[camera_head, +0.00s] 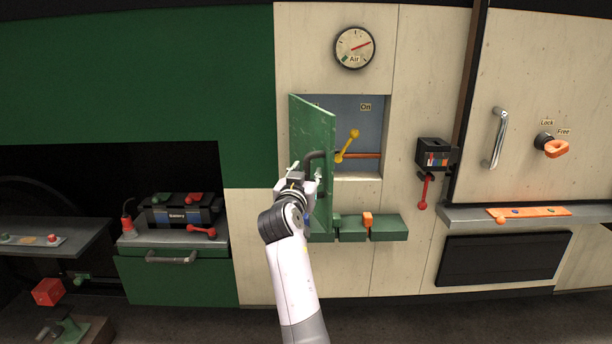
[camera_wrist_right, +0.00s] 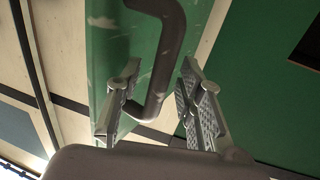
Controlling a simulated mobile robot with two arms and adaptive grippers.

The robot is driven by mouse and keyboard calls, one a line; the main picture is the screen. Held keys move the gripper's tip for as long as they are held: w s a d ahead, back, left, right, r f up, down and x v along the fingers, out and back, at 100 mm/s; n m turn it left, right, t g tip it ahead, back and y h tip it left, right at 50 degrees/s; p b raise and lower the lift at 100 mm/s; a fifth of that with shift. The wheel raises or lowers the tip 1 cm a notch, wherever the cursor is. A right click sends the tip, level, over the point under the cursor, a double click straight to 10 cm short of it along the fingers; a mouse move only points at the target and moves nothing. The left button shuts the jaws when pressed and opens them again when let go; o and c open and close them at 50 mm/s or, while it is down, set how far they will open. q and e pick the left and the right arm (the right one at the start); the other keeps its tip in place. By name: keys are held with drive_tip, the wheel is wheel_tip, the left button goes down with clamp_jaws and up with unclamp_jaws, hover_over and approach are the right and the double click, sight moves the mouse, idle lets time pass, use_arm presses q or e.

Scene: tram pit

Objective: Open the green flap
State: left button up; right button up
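The green flap (camera_head: 311,125) stands swung out from the wall recess in the head view, its free edge towards me. Behind it, the blue recess (camera_head: 370,115) shows with a yellow lever (camera_head: 347,146) and an "On" label. My right gripper (camera_head: 309,174) is at the flap's dark handle (camera_head: 317,156). In the right wrist view, the fingers (camera_wrist_right: 157,95) are spread, with the dark handle (camera_wrist_right: 165,60) between them and gaps visible beside it. The flap (camera_wrist_right: 112,50) lies behind the handle. My left gripper is not in view.
A round air gauge (camera_head: 354,48) is above the recess. A green ledge (camera_head: 388,228) with an orange clip (camera_head: 367,221) is below it. A black box with a red lever (camera_head: 424,190) is to the right. A battery (camera_head: 180,213) sits on a drawer at left.

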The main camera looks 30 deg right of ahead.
drive_tip(key=shift+r, duration=0.1)
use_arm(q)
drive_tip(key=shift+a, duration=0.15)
use_arm(e)
wheel_tip(320, 180, up, 10)
drive_tip(key=shift+f, duration=0.1)
idle(0.4)
drive_tip(key=shift+c, duration=0.4)
